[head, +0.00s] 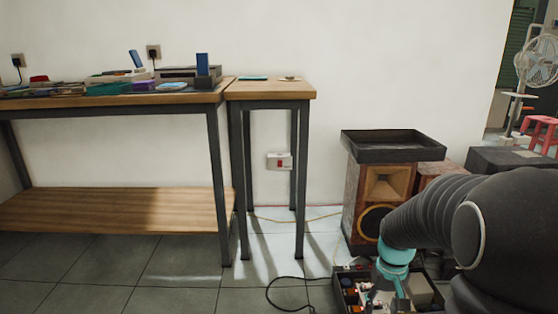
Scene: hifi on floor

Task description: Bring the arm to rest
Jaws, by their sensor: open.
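My arm comes in from the right edge, thick and dark grey, and bends down toward the lower right of the head view. At its end, below a teal ring, is my gripper (384,292). It points down over a dark box (343,272) that holds several small things. The gripper is open. Its fingertips are small and partly lost among the things in the box, so I cannot tell whether they touch anything.
A black tray (393,146) sits on a wooden speaker (363,190) just behind my arm. A long workbench (110,101) with several items stands at left, beside a tall narrow table (270,92). A black cable (272,300) lies on the tiled floor.

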